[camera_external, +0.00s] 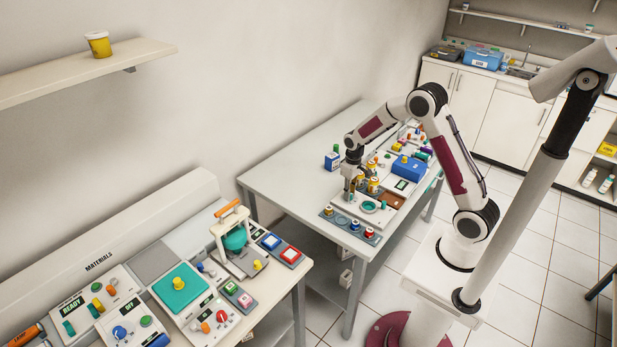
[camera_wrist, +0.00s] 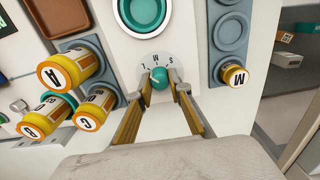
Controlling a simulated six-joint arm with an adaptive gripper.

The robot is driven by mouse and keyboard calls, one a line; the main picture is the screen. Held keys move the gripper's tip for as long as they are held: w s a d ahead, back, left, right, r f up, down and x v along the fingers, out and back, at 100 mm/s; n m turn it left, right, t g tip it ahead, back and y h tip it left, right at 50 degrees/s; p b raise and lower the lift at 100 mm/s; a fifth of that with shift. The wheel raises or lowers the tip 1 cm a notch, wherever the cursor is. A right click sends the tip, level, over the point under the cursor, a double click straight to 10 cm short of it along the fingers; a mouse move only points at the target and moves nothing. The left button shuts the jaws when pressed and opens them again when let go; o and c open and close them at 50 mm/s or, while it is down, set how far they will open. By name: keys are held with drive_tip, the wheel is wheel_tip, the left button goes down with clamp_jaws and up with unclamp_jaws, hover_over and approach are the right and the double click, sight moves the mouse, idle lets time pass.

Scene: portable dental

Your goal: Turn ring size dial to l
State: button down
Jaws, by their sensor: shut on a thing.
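The ring size dial (camera_wrist: 159,75) is a small teal knob on a white panel in the wrist view. Letters L, M and S appear upside down in an arc above it, with L on the left, M in the middle and S on the right. My gripper (camera_wrist: 160,86) is shut on the dial, with one finger on each side. I cannot clearly tell which letter the dial points to. In the external view, my gripper (camera_external: 350,190) points down at the panel, and the dial is too small or hidden to make out there.
A teal round dish (camera_wrist: 145,12) lies just beyond the dial. Orange-capped cylinders marked A, B and C (camera_wrist: 70,70) stand close on the left. An M-marked peg (camera_wrist: 235,76) sits in a grey rack on the right.

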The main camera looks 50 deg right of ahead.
drive_tip(key=c, duration=1.8)
unclamp_jaws()
drive_tip(key=shift+c, duration=0.2)
drive_tip(key=shift+r, duration=0.1)
drive_tip(key=shift+r, duration=3.65)
